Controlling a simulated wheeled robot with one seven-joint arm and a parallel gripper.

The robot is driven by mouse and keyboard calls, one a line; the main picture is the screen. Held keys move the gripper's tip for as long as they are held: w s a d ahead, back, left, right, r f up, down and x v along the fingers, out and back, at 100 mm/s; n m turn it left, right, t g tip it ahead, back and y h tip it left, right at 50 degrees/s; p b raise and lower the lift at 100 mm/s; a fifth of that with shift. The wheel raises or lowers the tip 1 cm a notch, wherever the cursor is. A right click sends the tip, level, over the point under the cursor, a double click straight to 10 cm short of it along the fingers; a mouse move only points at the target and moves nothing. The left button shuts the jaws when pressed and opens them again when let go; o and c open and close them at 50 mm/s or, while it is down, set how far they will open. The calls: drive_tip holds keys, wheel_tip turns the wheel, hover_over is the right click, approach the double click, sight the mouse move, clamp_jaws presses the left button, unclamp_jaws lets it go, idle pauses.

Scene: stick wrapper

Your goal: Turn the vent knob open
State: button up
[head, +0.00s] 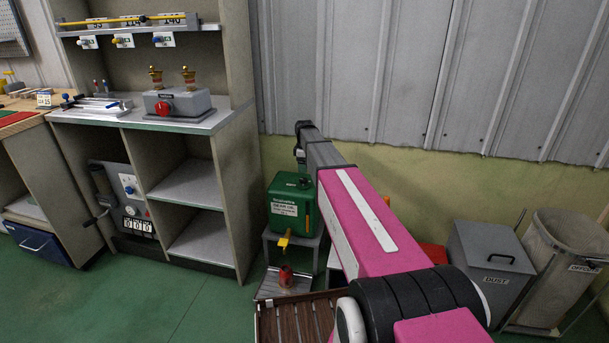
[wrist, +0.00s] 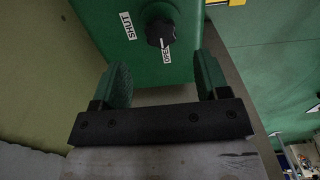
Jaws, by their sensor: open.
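The vent knob (wrist: 160,32) is black and sits on the green container (wrist: 95,25) in the wrist view, between a SHUT label (wrist: 128,26) and a label at its lower right that seems to read OPEN (wrist: 166,52). I cannot tell clearly which way its pointer faces. My gripper (wrist: 160,72) is open and empty, its green fingers apart below the knob in the picture; I see no contact. In the head view the green container (head: 291,204) stands on a grey stand, with a yellow tap (head: 284,240) at its front.
A small red can (head: 286,276) stands below the tap. A grey bin marked DUST (head: 490,265) and a wire-framed bin (head: 555,268) stand at the right. A shelf unit (head: 222,135) stands at the left.

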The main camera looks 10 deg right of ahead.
sight(305, 179)
drive_tip(key=shift+r, duration=2)
drive_tip(key=s+f+m, duration=0.4)
drive_tip(key=s, duration=0.8)
drive_tip(key=s+f+m, duration=0.3)
drive_tip(key=s+m, duration=0.2)
drive_tip(key=s, duration=0.7)
drive_tip(key=s+f+m, duration=0.4)
drive_tip(key=s, duration=0.8)
drive_tip(key=shift+s+a+f+m, duration=0.2)
drive_tip(key=shift+s+f+m, duration=0.05)
drive_tip(key=shift+f+m, duration=0.1)
